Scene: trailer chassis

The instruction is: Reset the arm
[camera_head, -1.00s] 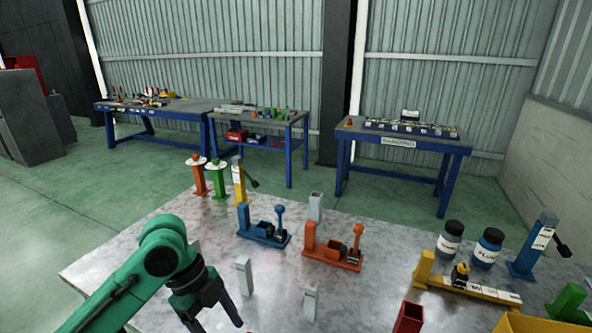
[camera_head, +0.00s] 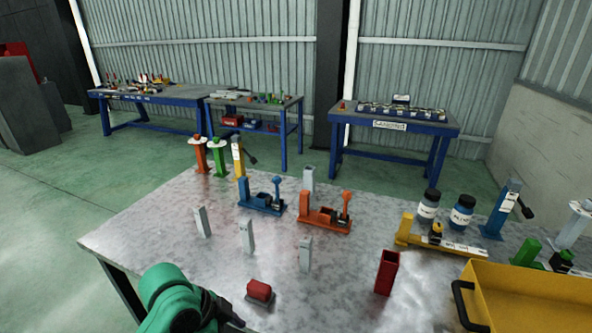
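My green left arm comes in at the bottom edge of the head view. Its dark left gripper (camera_head: 222,314) is partly cut off low in the frame, beside the grey table (camera_head: 160,225). Its fingers are too hidden to show whether they are open or shut. A small red block (camera_head: 260,291) lies on the table just right of the gripper, and I cannot tell whether they touch. My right gripper is not in view.
Grey posts (camera_head: 247,237) stand mid-table. Blue (camera_head: 262,204) and orange (camera_head: 325,218) fixtures stand behind them. A red square holder (camera_head: 387,272), a yellow bin (camera_head: 530,295) and a yellow fixture (camera_head: 435,240) are at right. The table's left part is clear.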

